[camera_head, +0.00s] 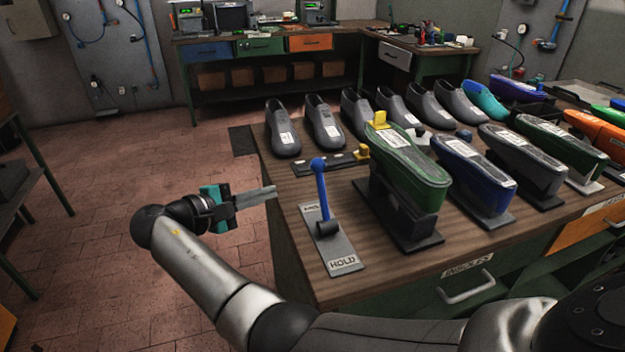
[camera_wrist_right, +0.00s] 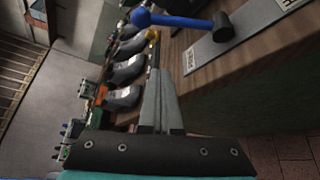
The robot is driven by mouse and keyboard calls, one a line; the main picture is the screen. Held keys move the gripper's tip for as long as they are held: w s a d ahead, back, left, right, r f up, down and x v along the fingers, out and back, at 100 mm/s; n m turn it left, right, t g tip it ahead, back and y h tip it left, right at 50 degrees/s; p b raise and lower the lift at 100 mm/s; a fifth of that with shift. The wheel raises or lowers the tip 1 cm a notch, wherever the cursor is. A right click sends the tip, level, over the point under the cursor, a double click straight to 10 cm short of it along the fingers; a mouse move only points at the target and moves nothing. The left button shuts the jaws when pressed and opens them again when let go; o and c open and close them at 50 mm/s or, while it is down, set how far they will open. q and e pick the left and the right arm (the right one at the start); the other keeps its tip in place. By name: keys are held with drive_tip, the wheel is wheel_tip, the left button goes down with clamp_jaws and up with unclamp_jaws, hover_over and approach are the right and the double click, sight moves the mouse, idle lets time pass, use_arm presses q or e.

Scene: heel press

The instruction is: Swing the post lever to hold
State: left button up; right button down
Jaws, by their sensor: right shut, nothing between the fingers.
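The post lever (camera_head: 321,190) has a blue shaft with a ball top and a black pivot. It stands on a grey plate (camera_head: 343,253) at the table's left end. The plate's near end reads HOLD; a label at its far end is partly hidden behind the lever. The lever stands nearly upright, tipped slightly toward the far end. In the right wrist view the lever (camera_wrist_right: 182,21) crosses the top, beyond my fingertips. My right gripper (camera_head: 274,191) is shut and empty, left of the lever and apart from it. My left gripper is out of view.
A green shoe on a black stand (camera_head: 412,185) is close right of the plate. A black strip with a yellow knob (camera_head: 335,163) lies behind the lever. Grey shoes (camera_head: 325,122) line the far side. The floor left of the table (camera_head: 283,215) is open.

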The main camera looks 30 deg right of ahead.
sight(322, 191)
drive_tip(key=b+x, duration=0.1)
drive_tip(key=x, duration=0.9)
drive_tip(key=shift+d+f, duration=0.15)
drive_tip(key=shift+d, duration=0.1)
drive_tip(key=shift+s+a+r+p, duration=0.25)
drive_tip(key=shift+s+r+p, duration=0.1)
drive_tip(key=shift+s+r, duration=0.3)
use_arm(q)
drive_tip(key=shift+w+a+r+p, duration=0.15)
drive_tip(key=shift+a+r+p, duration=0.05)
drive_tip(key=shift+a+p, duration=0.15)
use_arm(e)
drive_tip(key=shift+s+r, duration=0.2)
drive_tip(key=shift+s, duration=0.35)
drive_tip(key=shift+s+r, duration=0.25)
drive_tip(key=shift+s, duration=0.3)
